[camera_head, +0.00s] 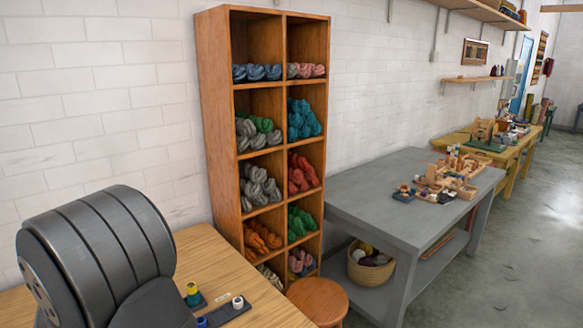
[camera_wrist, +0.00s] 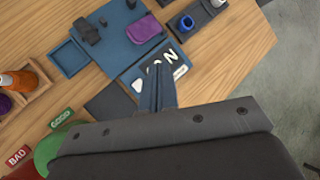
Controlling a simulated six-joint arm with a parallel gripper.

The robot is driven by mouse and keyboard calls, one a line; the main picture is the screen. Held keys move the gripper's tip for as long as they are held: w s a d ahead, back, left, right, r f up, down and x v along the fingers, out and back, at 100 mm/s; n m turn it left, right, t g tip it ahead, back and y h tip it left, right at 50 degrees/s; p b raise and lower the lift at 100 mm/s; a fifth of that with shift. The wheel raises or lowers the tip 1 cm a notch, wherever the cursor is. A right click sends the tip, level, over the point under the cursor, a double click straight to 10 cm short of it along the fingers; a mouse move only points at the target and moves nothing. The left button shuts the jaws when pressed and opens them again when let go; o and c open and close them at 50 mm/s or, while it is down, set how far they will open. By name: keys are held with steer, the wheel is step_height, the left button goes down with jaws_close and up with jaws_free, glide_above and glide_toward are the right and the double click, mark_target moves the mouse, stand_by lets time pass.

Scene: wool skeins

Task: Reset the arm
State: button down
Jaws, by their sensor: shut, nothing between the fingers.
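My gripper (camera_wrist: 158,84) shows in the wrist view with its two dark fingers together and nothing between them. It is above the wooden table (camera_wrist: 235,82), over a dark blue and white card with letters (camera_wrist: 178,64). The fingers hide part of this card. I cannot tell how high the gripper is above the table. The gripper is not visible in the head view, where a large dark rounded part of my arm fills the lower left.
A cubby shelf (camera_head: 205,110) of wool skeins stands behind the table, beside a round stool (camera_head: 318,298) and a grey workbench (camera_head: 375,190). Around the gripper lie a blue tray (camera_wrist: 68,58), a purple item (camera_wrist: 143,30), a blue spool (camera_wrist: 186,24) and GOOD and BAD signs (camera_wrist: 61,117).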

step_height(320, 180, up, 9)
steer(key=a+m+g+y, duration=0.1)
steer(key=m+g, duration=0.7)
steer(key=m, duration=0.5)
steer(key=shift+m+y, duration=0.3)
steer(key=shift+m, duration=0.1)
stand_by(0.4)
steer(key=shift+a+f, duration=0.1)
step_height(320, 180, down, 7)
step_height(320, 180, up, 7)
steer(key=n+t+h, duration=0.1)
steer(key=shift+w+d+n, duration=0.2)
steer(key=shift+d+n, duration=0.1)
steer(key=shift+d, duration=0.15)
stand_by(0.4)
